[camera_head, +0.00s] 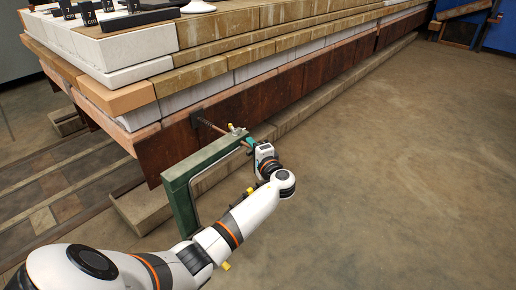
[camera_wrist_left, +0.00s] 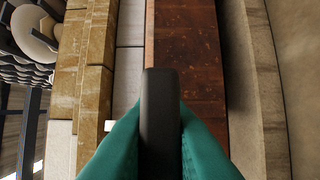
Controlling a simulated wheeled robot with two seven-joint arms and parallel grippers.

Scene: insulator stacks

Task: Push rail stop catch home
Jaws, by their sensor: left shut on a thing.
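My left gripper (camera_head: 249,142) reaches the top right end of a green frame (camera_head: 180,205) beside the rusty rail face. In the left wrist view its teal fingers (camera_wrist_left: 160,140) are shut on a dark, rounded bar (camera_wrist_left: 160,95). The bar stands out in front of the rusty rail face (camera_wrist_left: 188,60). A small metal catch with a yellow tip (camera_head: 236,130) sits at the frame's top, just left of the gripper. A thin brown rod (camera_head: 213,126) runs from it to a dark bracket on the rail. I cannot tell whether the held bar belongs to the catch. My right gripper is out of view.
A long stack of stone and white blocks (camera_head: 200,75) lies above the rusty rail face (camera_head: 270,98). Black label stands with white discs (camera_head: 125,15) are on top. A low kerb (camera_head: 300,115) runs along the foot. The floor at right is clear.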

